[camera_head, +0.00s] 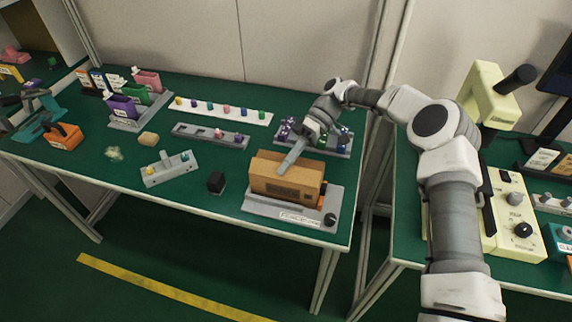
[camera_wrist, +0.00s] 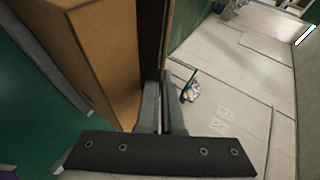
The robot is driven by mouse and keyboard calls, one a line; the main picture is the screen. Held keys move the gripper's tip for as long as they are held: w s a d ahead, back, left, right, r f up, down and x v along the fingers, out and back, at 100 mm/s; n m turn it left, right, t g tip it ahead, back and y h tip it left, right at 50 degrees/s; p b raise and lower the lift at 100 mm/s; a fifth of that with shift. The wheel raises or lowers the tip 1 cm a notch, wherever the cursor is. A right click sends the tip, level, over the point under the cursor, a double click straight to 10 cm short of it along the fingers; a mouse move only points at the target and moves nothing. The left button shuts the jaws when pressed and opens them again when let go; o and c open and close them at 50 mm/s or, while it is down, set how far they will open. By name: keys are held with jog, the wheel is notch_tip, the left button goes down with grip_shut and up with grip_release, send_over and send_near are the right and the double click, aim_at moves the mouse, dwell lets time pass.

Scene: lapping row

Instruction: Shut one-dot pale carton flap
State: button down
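A tan-brown carton (camera_head: 286,180) stands on a grey fixture (camera_head: 262,207) at the front right of the green bench. My gripper (camera_head: 290,158) is at its top, fingers pointing down and to the left. In the wrist view the carton (camera_wrist: 105,55) fills the left side, with a dark gap and a thin brown edge (camera_wrist: 168,40) beside it. The gripper fingers (camera_wrist: 161,105) look closed together, with nothing seen between them. I cannot tell whether they touch the carton, or whether that edge is the flap. No dot mark is readable.
A black cube (camera_head: 216,182) stands left of the fixture. A rack (camera_head: 330,145) stands behind the carton. A cream machine (camera_head: 515,215) is right.

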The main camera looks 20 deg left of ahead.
dwell(0.3)
jog(key=c, duration=1.1)
grip_release()
jog(key=shift+o, duration=0.2)
